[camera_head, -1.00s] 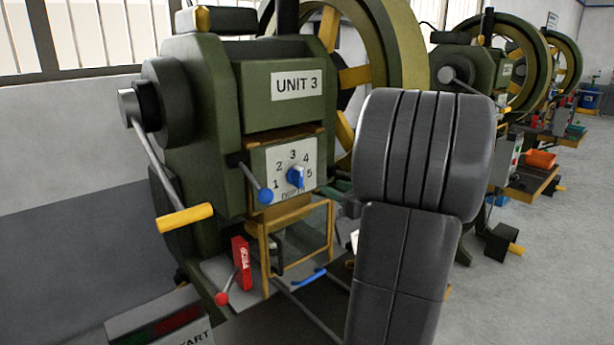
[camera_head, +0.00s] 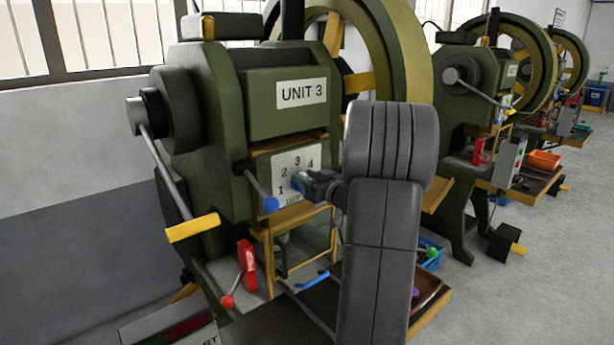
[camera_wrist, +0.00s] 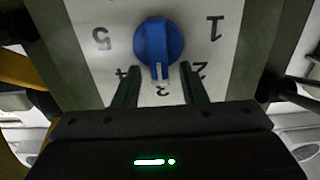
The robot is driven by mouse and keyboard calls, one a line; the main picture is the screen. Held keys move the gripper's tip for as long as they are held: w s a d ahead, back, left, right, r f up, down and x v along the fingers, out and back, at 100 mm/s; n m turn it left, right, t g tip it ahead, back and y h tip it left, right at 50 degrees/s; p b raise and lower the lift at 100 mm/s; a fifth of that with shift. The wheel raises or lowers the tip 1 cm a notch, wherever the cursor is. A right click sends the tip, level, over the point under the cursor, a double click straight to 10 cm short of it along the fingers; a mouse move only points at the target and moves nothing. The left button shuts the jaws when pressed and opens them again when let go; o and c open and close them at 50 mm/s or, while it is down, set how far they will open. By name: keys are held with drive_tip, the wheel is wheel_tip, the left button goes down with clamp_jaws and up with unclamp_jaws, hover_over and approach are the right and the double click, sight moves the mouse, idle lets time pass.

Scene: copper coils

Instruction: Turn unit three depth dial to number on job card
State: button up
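The unit three press carries a "UNIT 3" label (camera_head: 302,93) and a white dial plate (camera_head: 284,163) numbered 1 to 5. The blue depth dial (camera_wrist: 158,42) shows upside down in the wrist view, with its pointer towards the 3. My gripper (camera_wrist: 157,72) is open, its two dark green fingers apart on either side of the pointer's end, with no clear contact. In the head view my gripper (camera_head: 302,184) is in front of the plate and hides the dial and the 5. I cannot make out a job card.
A blue-knobbed lever (camera_head: 270,204) sticks out left of the plate. A yellow-handled lever (camera_head: 193,228) and a red-knobbed lever (camera_head: 227,301) are further left. A yellow guard frame (camera_head: 270,262) stands below. A blue basket (camera_head: 432,252) is behind my arm.

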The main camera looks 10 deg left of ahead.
drive_tip(key=shift+c, duration=0.5)
clamp_jaws()
drive_tip(key=shift+f+b, duration=0.15)
drive_tip(key=shift+b, duration=0.25)
drive_tip(key=f+m+b, duration=0.1)
drive_tip(key=m+b, duration=0.2)
drive_tip(key=m, duration=0.3)
drive_tip(key=w+d+f+m+b, duration=0.1)
drive_tip(key=m+b, duration=0.3)
drive_tip(key=m, duration=0.3)
drive_tip(key=w+m+b, duration=0.1)
drive_tip(key=m+b, duration=0.3)
drive_tip(key=m, duration=0.2)
drive_tip(key=shift+d+f+m, duration=0.25)
drive_tip(key=shift+f+m, duration=0.05)
drive_tip(key=shift+f, duration=0.1)
